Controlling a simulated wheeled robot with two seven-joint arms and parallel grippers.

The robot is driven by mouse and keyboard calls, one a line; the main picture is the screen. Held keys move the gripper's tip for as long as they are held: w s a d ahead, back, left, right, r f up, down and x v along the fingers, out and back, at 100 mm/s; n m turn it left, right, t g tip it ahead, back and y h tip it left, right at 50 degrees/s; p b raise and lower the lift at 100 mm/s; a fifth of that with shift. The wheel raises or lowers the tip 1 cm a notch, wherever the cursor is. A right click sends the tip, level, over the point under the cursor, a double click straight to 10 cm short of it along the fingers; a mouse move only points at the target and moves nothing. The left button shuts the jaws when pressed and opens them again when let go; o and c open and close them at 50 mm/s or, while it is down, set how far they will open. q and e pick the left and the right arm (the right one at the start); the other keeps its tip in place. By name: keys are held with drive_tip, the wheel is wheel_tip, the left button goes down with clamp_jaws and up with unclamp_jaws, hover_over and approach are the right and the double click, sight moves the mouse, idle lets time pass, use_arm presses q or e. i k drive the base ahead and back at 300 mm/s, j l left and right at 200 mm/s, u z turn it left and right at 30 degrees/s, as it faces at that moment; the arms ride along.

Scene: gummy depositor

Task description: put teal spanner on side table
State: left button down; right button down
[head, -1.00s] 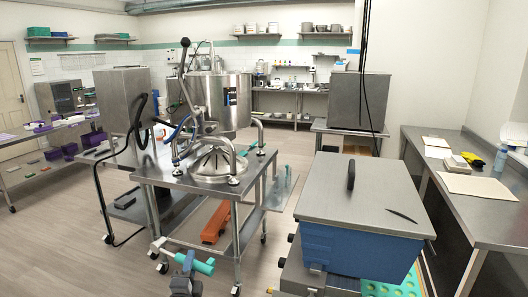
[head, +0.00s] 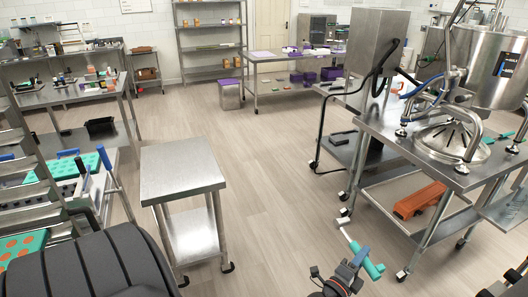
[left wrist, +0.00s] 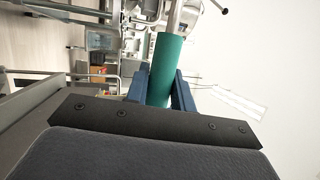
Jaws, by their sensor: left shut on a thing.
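My left gripper (head: 350,270) is shut on the teal spanner (head: 374,269), with the spanner's pale metal end pointing up and left in the head view. In the left wrist view the teal handle (left wrist: 164,70) of the spanner stands between the two blue fingers (left wrist: 158,88). The side table (head: 182,172) is a small steel table with a bare top and a lower shelf, to the left of the gripper in the head view. The gripper and spanner are apart from it. My right gripper is not in view.
A steel cart (head: 415,140) with a domed lid on top and an orange part (head: 420,199) on its lower shelf stands at right. A rack (head: 32,170) with teal trays stands left of the side table. The floor (head: 265,170) between side table and cart is clear.

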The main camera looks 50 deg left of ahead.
sight(194, 160)
drive_tip(key=i+j+u, duration=0.5)
drive_tip(key=i+u, duration=0.65)
drive_tip(key=i+j, duration=0.2)
drive_tip(key=j, duration=0.15)
drive_tip(key=i+j+u, duration=0.1)
drive_tip(key=j, duration=0.25)
drive_tip(key=i, duration=0.1)
